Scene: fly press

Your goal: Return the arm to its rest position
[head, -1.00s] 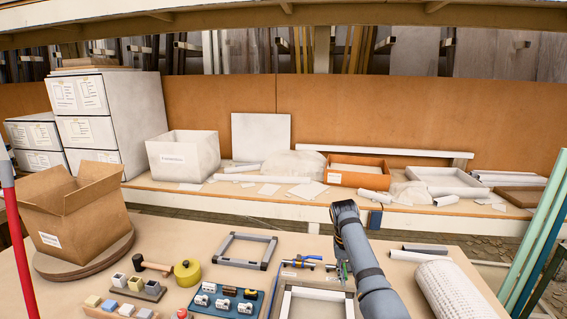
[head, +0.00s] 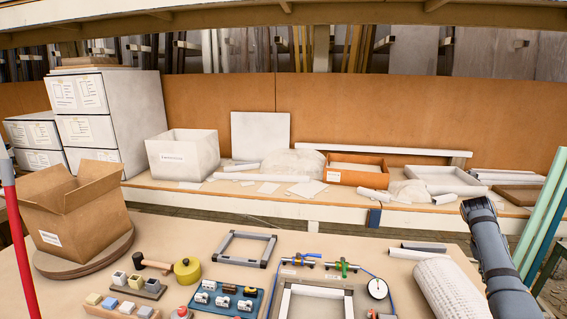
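One of my arms (head: 490,250) comes in from the lower right edge and stands over the right end of the table, just right of the white mesh roll. Its dark wrist end points up and away. No gripper fingers can be made out on it. My other arm and its gripper are not in view.
On the table (head: 180,232) are a cardboard box (head: 75,215), a mallet (head: 152,265), a yellow tape roll (head: 187,271), a blue tray (head: 226,298), grey frames (head: 245,249), a round gauge (head: 377,288) and a white mesh roll (head: 450,291). Green poles (head: 540,225) stand right of my arm.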

